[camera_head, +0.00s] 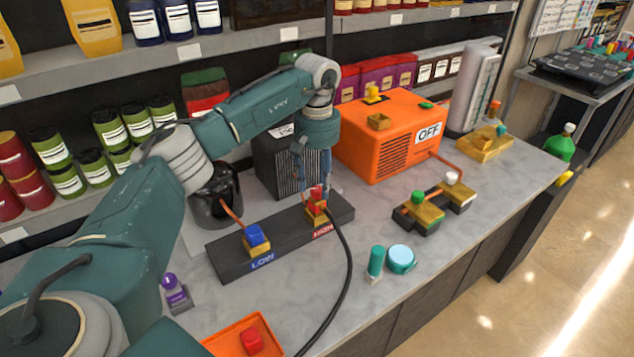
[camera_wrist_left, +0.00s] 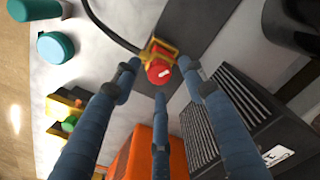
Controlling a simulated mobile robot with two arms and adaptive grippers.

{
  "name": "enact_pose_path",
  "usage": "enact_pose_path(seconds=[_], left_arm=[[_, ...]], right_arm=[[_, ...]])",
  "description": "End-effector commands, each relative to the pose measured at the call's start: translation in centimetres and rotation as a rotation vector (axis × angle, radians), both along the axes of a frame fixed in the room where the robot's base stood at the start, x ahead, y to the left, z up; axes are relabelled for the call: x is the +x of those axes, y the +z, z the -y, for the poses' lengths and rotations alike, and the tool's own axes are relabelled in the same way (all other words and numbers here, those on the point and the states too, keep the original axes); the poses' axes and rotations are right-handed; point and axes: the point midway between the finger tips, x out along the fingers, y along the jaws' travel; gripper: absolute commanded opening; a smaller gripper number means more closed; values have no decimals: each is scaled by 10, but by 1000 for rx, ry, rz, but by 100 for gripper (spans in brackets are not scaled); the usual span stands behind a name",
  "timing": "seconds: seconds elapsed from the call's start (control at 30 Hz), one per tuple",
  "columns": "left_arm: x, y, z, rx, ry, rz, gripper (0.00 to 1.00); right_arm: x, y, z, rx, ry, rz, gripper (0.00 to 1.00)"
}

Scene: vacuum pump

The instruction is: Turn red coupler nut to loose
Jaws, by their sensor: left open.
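The red coupler nut (camera_head: 316,193) sits on a yellow-gold fitting at the right end of the black manifold block (camera_head: 290,233), above a red label. In the left wrist view the red nut (camera_wrist_left: 158,72), with a pale mark on its face, shows between the fingertips. My left gripper (camera_head: 315,180) points down from above, its blue fingers open and spread around the nut. In the left wrist view its fingertips (camera_wrist_left: 160,78) seem apart from the nut; contact cannot be told for certain. My right gripper is not in view.
A blue valve knob (camera_head: 256,236) sits at the block's LOW end. A black hose (camera_head: 347,270) runs from the red fitting. The orange pump (camera_head: 390,140) stands behind on the right. A teal cylinder (camera_head: 376,261) and an orange tray (camera_head: 222,341) lie in front.

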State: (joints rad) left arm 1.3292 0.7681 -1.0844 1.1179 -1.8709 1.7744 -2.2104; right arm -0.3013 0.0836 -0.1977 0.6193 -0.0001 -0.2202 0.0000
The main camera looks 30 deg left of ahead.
Motion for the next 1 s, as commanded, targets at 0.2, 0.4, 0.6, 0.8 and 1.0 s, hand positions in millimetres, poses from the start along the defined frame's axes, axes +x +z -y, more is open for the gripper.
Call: enact_pose_path(seconds=[0.2,0.4,0.6,0.8,1.0], left_arm=[[0,-15,0,1,0,1,42],[0,-16,0,0,0,1,42],[0,-16,1,0,0,1,14],[0,-16,0,0,0,1,0],[0,-16,0,-1,13,1,0]], right_arm=[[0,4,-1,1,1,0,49],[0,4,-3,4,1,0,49],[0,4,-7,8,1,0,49],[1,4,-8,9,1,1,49],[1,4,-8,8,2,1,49]])
